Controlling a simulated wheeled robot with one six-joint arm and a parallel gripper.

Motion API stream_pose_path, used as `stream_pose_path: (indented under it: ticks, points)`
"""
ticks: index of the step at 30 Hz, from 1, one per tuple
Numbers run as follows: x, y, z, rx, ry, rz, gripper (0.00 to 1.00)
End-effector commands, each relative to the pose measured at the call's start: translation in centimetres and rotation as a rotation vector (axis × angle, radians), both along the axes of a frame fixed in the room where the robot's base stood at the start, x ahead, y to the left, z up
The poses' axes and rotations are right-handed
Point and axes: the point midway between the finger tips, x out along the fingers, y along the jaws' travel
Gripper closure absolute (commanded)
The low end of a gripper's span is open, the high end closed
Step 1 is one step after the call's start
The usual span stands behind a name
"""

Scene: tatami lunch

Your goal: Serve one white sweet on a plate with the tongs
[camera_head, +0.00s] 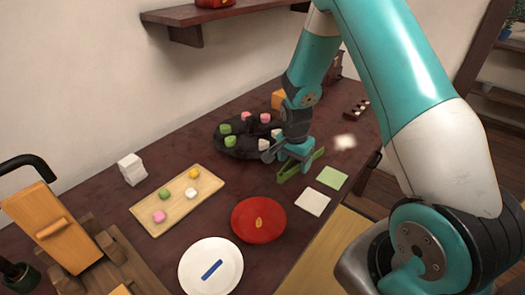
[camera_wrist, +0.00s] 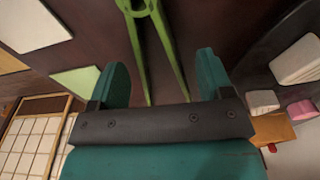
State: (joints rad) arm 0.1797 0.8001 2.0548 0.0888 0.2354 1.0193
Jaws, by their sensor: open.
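Green tongs (camera_head: 290,172) lie on the dark table under my gripper (camera_head: 293,158). In the wrist view, the tongs (camera_wrist: 145,12) have spread legs that run between the two teal fingers of my gripper (camera_wrist: 160,70). The gripper is open and holds nothing; the tongs appear below the fingers. A white sweet (camera_head: 191,193) sits on the wooden board with other coloured sweets. Another white sweet (camera_head: 264,144) is on the dark tray, left of my gripper; pale sweets there also show in the wrist view (camera_wrist: 297,62). A white plate (camera_head: 229,277) bears a blue strip.
The dark tray (camera_head: 240,154) also holds green and pink sweets. A red plate (camera_head: 270,234), the wooden board (camera_head: 150,214) and two square papers, white (camera_head: 313,202) and green (camera_head: 332,178), lie nearby. A white stack (camera_head: 132,170) stands at the left. Dark table is bare between board and tray.

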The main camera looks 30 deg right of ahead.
Motion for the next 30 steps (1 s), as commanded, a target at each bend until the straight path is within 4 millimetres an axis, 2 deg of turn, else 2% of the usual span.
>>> stream_pose_path:
  ticks: [2, 10, 11, 15, 16, 25, 30]
  points:
    - [0.0, 0.0, -0.5, 0.000, 0.000, 0.000, 0.27]
    - [0.0, -0.1, -0.5, 0.000, 0.000, 0.000, 0.27]
    - [0.0, -0.1, -0.5, 0.000, 0.000, 0.000, 0.29]
    - [0.0, -0.1, -0.5, 0.000, 0.000, 0.000, 0.61]
    - [0.0, -0.1, -0.5, 0.000, 0.000, 0.000, 0.64]
    - [0.0, -0.1, -0.3, 0.000, -0.001, 0.000, 0.64]
    - [0.1, -0.1, 1.7, -0.001, -0.001, 0.000, 0.64]
